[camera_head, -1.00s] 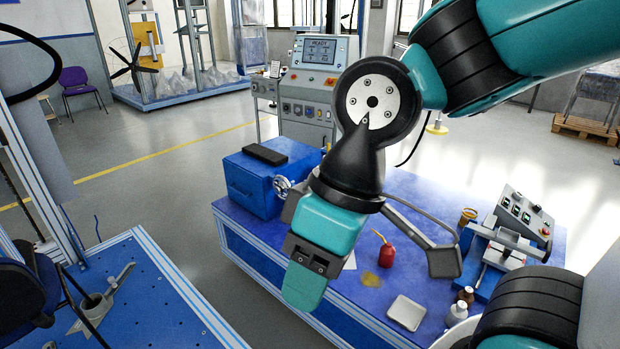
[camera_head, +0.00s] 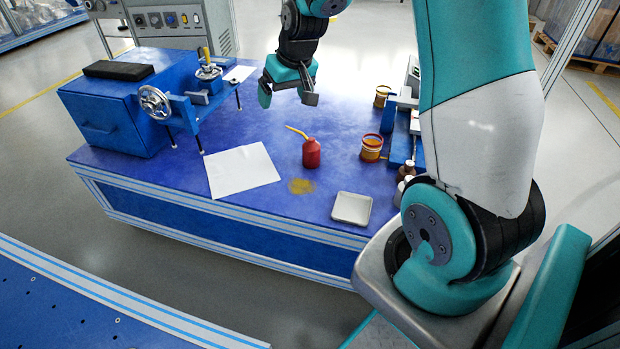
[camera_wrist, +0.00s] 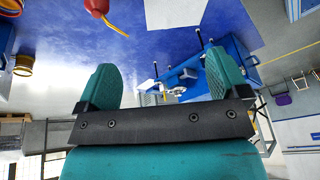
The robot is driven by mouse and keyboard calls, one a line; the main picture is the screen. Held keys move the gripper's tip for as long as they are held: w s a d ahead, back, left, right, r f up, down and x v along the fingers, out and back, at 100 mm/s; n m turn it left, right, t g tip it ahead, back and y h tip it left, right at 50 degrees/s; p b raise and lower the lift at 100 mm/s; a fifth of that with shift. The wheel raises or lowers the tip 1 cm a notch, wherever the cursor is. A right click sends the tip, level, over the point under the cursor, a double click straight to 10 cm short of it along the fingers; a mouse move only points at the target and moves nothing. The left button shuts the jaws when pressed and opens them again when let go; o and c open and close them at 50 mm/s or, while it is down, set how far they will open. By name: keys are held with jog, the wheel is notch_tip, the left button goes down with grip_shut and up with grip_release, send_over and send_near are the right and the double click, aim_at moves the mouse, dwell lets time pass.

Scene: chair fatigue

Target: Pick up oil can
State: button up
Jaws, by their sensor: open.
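The oil can (camera_head: 311,153) is red with a thin yellow spout pointing up and left. It stands upright on the blue bench top (camera_head: 262,120). My gripper (camera_head: 285,98) is open and empty above the far part of the bench, behind the can and slightly left of it in the head view. In the wrist view, the two teal fingers of my gripper (camera_wrist: 162,88) are spread apart. There the oil can (camera_wrist: 97,6) is cut off by the top edge, beyond the left finger, with its yellow spout showing. Nothing is between the fingers.
A blue vise-like fixture (camera_head: 185,105) stands left of the can. A white sheet (camera_head: 242,170), a yellowish stain (camera_head: 301,186) and a white tray (camera_head: 351,208) lie near it. An orange-yellow tin (camera_head: 371,148) and brown bottles (camera_head: 404,178) stand to the right.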

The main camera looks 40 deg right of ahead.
aim_at(311, 147)
jog(key=w+d+f+m+h+b, duration=0.15)
jog(key=d+f+b, duration=0.25)
jog(key=d+f, duration=0.85)
jog(key=shift+m+h, duration=0.25)
jog(key=shift+m, duration=0.2)
jog(key=b+x, duration=0.3)
jog(key=x, duration=0.7)
jog(key=shift+w+d+f, duration=0.1)
jog(key=shift+f, duration=0.15)
jog(key=b+x, duration=0.1)
jog(key=x, duration=0.2)
jog(key=b+x, duration=0.1)
jog(key=x, duration=0.2)
jog(key=shift+w+d+r, duration=0.1)
jog(key=shift+d+r, duration=0.05)
jog(key=shift+d, duration=0.05)
jog(key=shift+r, duration=0.1)
jog(key=c, duration=1.3)
